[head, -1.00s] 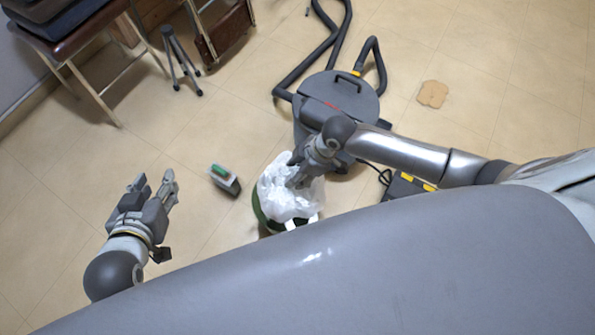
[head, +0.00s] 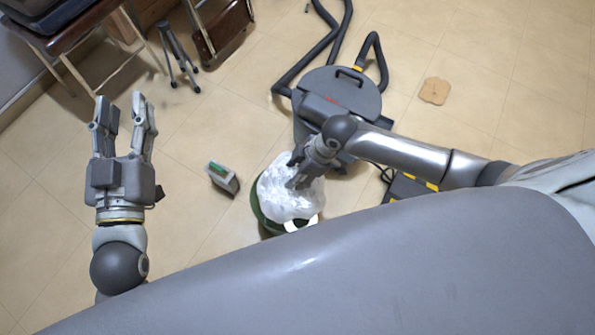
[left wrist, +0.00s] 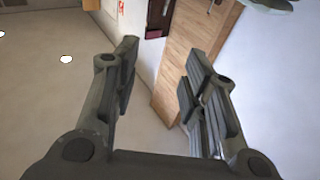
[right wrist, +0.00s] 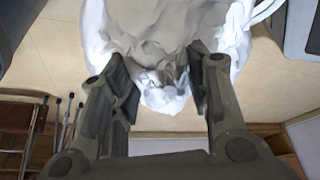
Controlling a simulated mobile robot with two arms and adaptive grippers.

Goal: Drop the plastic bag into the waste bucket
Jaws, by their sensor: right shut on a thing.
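The plastic bag (head: 289,193) is white, translucent and crumpled. In the head view it covers most of the top of the green waste bucket (head: 256,209), whose dark green side shows at the left and below. My right gripper (head: 300,178) is at the bag's upper right and is shut on it. In the right wrist view the bag (right wrist: 165,55) fills the space between and beyond the fingers (right wrist: 165,85). Whether the bag hangs inside the bucket or over its rim cannot be told. My left gripper (head: 125,112) is raised at the left, open and empty, fingers pointing away from the bucket.
A grey vacuum cleaner (head: 352,100) with a black hose stands just behind the bucket. A small grey box with green (head: 222,178) stands left of the bucket. A tan slice-shaped piece (head: 434,91) lies on the floor at right. A stool (head: 70,35) and small tripod (head: 178,55) are at upper left.

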